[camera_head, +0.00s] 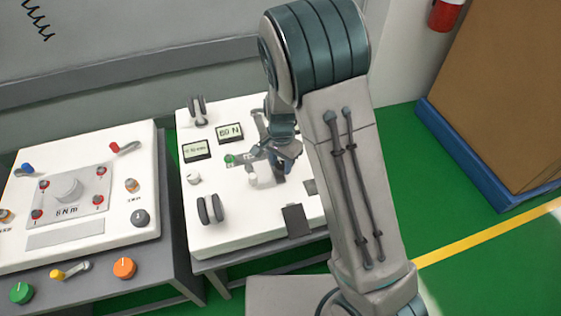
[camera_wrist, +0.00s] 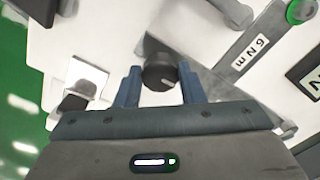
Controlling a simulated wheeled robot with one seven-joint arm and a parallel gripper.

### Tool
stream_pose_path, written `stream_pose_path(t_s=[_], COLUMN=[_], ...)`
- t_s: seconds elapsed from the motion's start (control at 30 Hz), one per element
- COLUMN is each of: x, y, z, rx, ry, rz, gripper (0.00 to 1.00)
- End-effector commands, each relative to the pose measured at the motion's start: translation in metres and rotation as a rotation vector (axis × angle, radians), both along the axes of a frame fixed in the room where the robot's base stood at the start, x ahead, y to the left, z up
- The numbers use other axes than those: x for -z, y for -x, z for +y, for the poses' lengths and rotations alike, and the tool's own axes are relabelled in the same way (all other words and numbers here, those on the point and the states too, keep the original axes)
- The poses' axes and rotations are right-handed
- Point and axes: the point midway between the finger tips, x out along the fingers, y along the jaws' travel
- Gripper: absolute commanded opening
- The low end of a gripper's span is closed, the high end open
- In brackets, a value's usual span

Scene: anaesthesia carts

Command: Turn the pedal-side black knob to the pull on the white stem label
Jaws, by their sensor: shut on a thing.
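A white label (camera_wrist: 250,52) on a grey stem (camera_wrist: 228,72) reads "6 N m" in the wrist view. The dark pedal (camera_wrist: 75,98) lies to the left of the knob there; it also shows in the head view (camera_head: 296,220).
A green knob (camera_head: 230,159) and two displays, one reading "60 N" (camera_head: 230,132), are close to my gripper. Dark paired levers (camera_head: 210,209) stand at the panel's front left. Another cart (camera_head: 80,240) with several coloured controls stands on the left. Green floor is free on the right.

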Motion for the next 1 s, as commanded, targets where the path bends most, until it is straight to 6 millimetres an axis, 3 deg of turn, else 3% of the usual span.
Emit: stream_pose_path(t_s=[1.0], x=[-0.0007], y=[0.0], z=[-0.0018], rx=[-0.823], ry=[0.0], rz=[-0.001], gripper=[0.13])
